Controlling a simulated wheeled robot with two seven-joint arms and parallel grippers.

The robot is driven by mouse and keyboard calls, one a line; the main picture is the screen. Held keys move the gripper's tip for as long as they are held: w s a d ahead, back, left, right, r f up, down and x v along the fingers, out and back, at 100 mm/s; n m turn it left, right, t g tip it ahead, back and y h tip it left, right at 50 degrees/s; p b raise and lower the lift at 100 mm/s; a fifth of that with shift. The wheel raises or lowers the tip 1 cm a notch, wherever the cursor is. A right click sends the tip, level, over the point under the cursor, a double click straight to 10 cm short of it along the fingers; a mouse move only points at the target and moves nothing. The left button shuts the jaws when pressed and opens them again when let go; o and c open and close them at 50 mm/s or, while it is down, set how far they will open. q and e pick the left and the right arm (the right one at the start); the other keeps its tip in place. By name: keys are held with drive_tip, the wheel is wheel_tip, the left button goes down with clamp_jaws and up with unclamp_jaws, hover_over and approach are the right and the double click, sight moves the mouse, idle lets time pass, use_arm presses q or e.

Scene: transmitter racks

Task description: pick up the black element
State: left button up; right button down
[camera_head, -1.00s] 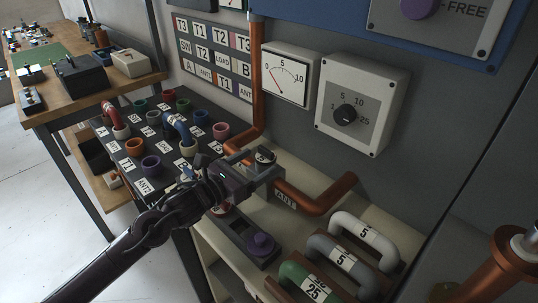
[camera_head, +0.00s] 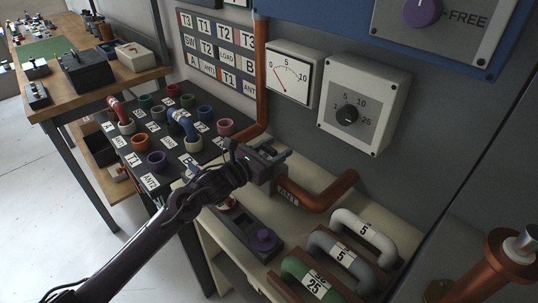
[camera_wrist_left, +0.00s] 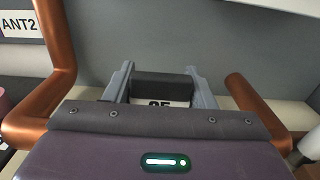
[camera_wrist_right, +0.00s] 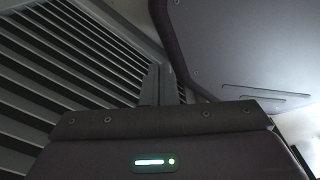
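The black element shows in the left wrist view (camera_wrist_left: 163,85) as a dark band above a white label reading about 25. It lies between the fingers of my left gripper (camera_wrist_left: 162,92), with no clear gap on either side. In the head view my left gripper (camera_head: 272,168) is at the break between the copper pipes and hides most of the element. In the right wrist view my right gripper (camera_wrist_right: 158,85) has its fingers close together with nothing visible between them. It is not in the head view.
White (camera_head: 366,236), grey (camera_head: 340,256) and green (camera_head: 312,279) handle-shaped elements stand on the shelf at the lower right. A copper pipe (camera_head: 325,196) borders my left gripper. A board with coloured sockets (camera_head: 160,130) is to the left. A meter (camera_head: 291,77) hangs above.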

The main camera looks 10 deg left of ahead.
use_arm(q)
drive_tip(key=c, duration=0.3)
drive_tip(key=shift+r, duration=0.15)
